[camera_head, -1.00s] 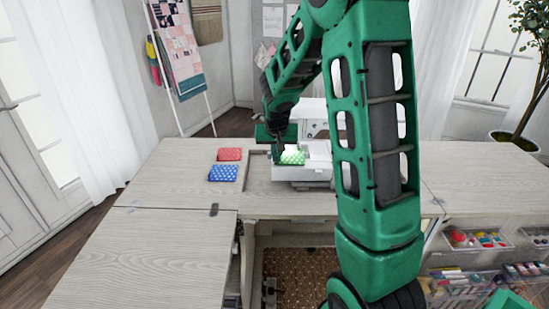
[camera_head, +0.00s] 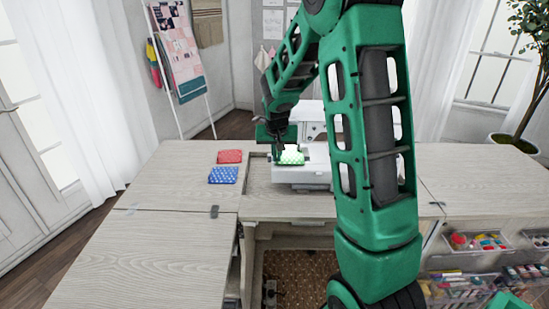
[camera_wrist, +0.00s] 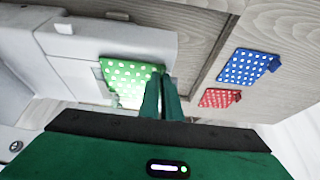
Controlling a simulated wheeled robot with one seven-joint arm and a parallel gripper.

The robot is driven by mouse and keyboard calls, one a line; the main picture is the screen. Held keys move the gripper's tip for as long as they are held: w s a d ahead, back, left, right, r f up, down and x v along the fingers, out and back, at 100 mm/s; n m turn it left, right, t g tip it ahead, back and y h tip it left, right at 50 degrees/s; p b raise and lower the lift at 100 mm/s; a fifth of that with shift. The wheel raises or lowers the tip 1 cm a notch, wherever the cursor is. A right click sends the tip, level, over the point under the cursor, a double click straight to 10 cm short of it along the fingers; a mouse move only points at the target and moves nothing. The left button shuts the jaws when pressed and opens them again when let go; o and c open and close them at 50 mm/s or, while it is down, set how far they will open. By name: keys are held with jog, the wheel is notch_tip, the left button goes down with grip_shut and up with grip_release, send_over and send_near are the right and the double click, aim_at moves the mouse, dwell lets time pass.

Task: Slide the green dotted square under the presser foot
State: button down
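The green dotted square (camera_head: 291,158) lies on the bed of the white sewing machine (camera_head: 312,174). It also shows in the wrist view (camera_wrist: 128,76), lying on the machine's pale bed. My gripper (camera_head: 279,153) is at the left edge of the square. In the wrist view its fingers (camera_wrist: 163,84) are close together, their tips at the square's edge. I cannot tell whether a fold of cloth is between them. The presser foot is not clearly seen; my arm hides part of the machine.
A red dotted square (camera_head: 229,156) and a blue dotted square (camera_head: 223,174) lie on the wooden cabinet top (camera_head: 175,165) left of the machine. The machine sits in a recess with a raised wooden edge. Trays of thread (camera_head: 478,240) hang at the front right.

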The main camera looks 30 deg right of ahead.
dwell(0.3)
jog(key=c, duration=1.9)
grip_release()
jog(key=shift+r, duration=0.1)
jog(key=v, duration=1)
jog(key=shift+r, duration=0.25)
jog(key=shift+a, duration=0.1)
